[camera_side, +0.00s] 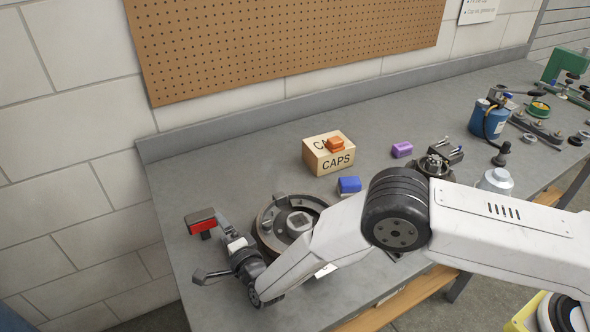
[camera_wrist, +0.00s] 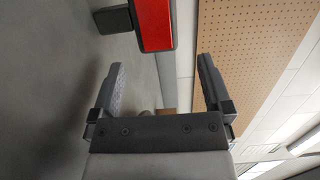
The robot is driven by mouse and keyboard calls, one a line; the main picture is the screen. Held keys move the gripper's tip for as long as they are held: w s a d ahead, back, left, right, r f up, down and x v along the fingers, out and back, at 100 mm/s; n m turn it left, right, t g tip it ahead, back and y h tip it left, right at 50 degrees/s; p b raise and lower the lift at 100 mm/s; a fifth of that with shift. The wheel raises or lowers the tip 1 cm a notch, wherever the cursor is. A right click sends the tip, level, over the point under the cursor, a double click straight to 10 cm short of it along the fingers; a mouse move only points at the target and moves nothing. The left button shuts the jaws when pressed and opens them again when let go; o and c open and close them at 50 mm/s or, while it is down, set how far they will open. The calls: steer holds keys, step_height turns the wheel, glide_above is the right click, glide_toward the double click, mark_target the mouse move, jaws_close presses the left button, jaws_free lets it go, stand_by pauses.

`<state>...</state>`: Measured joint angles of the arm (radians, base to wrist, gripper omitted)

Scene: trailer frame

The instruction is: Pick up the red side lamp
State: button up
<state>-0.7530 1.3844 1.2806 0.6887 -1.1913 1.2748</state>
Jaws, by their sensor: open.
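The red side lamp (camera_side: 203,225), a red block with a dark cap and a dark stub, is near the left end of the bench. In the wrist view its red face (camera_wrist: 155,23) and dark housing (camera_wrist: 114,19) show at the top, cut off by the frame edge. My gripper (camera_side: 211,248) is open and empty, just in front of the lamp in the side view. In the wrist view the two fingers of my gripper (camera_wrist: 160,65) are spread wide, and the lamp appears beyond their tips, not between them. I cannot tell the exact gap.
A round metal hub (camera_side: 274,232) lies right of my gripper, partly behind my arm. A CAPS box (camera_side: 318,164) with an orange piece (camera_side: 335,145), a blue block (camera_side: 349,185) and a purple block (camera_side: 402,149) stand farther back. The bench (camera_side: 190,171) behind the lamp is clear.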

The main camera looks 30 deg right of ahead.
mark_target(213, 210)
steer(key=shift+w+a+f, duration=0.1)
steer(key=shift+w+a, duration=0.05)
steer(key=shift+w, duration=1)
steer(key=shift+w+a, duration=0.1)
steer(key=shift+w, duration=1.05)
jaws_close()
steer(key=shift+r, duration=1.7)
steer(key=s+d+r, duration=0.6)
steer(key=s+r, duration=0.3)
steer(key=s, duration=0.3)
steer(key=shift+s+d+r, duration=0.15)
steer(key=shift+d+r, duration=0.1)
steer(key=shift+r, duration=0.1)
